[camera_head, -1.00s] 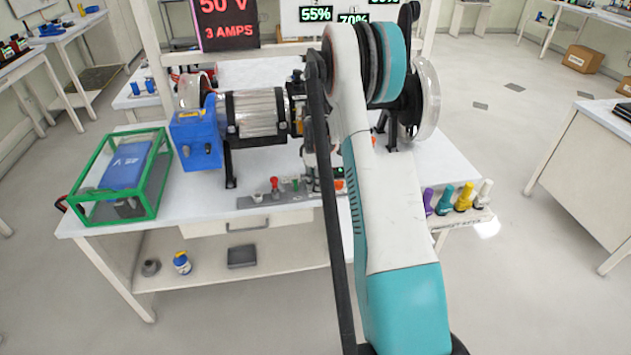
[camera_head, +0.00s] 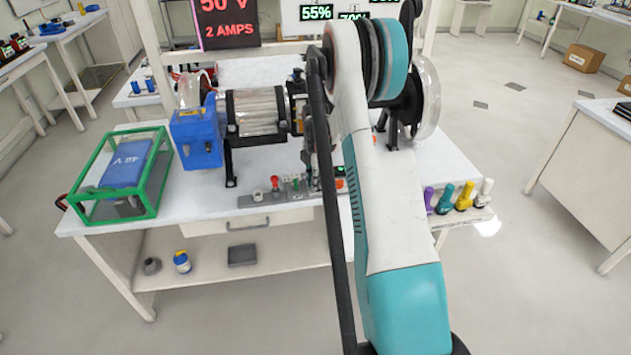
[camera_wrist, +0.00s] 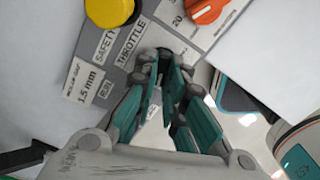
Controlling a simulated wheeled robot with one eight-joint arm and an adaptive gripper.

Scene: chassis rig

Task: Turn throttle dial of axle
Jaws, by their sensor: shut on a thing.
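In the wrist view my gripper (camera_wrist: 165,68) is closed at the panel (camera_wrist: 150,27), beside the printed THROTTLE label (camera_wrist: 130,46). Its teal-padded fingers are shut on the throttle dial, which they almost wholly hide. A yellow knob (camera_wrist: 110,9) lies to the upper left near the SAFETY label, and an orange dial (camera_wrist: 206,9) to the upper right. In the head view the axle rig, with its silver drum (camera_head: 257,112) and blue housing (camera_head: 196,138), stands on the bench (camera_head: 130,215). My arm covers the rig's right part and the gripper's contact there.
A green-framed clear case (camera_head: 75,200) with a blue box (camera_head: 125,163) stands at the bench's left. Small red and green controls sit on the panel's front strip (camera_head: 247,201). Purple, teal, yellow and white pieces stand at the right corner.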

